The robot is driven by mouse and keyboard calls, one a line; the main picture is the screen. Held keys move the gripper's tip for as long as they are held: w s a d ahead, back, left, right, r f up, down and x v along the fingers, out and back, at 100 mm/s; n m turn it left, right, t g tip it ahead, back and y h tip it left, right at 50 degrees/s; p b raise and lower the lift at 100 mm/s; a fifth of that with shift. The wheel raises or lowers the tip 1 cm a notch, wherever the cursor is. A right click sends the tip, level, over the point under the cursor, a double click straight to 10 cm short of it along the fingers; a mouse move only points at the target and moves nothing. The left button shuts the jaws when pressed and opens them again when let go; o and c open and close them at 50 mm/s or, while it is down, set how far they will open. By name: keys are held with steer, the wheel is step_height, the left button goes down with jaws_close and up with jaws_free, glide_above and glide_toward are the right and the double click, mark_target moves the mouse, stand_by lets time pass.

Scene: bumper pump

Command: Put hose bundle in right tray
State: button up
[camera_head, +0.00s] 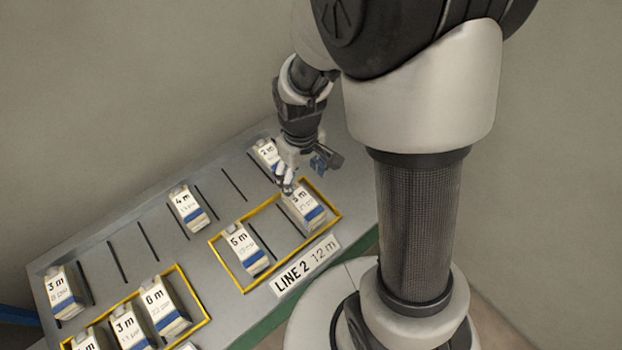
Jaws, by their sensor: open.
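The right tray is a yellow-framed area (232,274) in front of the "LINE 2 12 m" label. Inside it, a white hose bundle with a blue band, marked "5 m" (241,245), lies at the left. Another, whose label looks like "3 m" (308,213), lies at the right. My gripper (287,187) is open, just above the back end of this right bundle. It is small and partly hidden, and I cannot tell whether it touches the bundle. Behind the gripper, a bundle marked "2 m" (264,153) lies outside the frame.
A "4 m" bundle (187,205) and a "3 m" bundle (64,288) lie along the back rows. The left yellow-framed tray (196,294) holds several bundles, including "6 m" (160,308). Dark dividers (149,241) separate empty slots. My column stands at the right.

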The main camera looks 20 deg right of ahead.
steer(key=s+r+m+t, duration=0.1)
steer(key=s+r+t, duration=0.1)
steer(key=s+r, duration=0.5)
steer(key=s+r+m+t, duration=0.2)
steer(key=s+r, duration=0.6)
steer(key=r, duration=0.5)
steer(key=shift+r, duration=0.3)
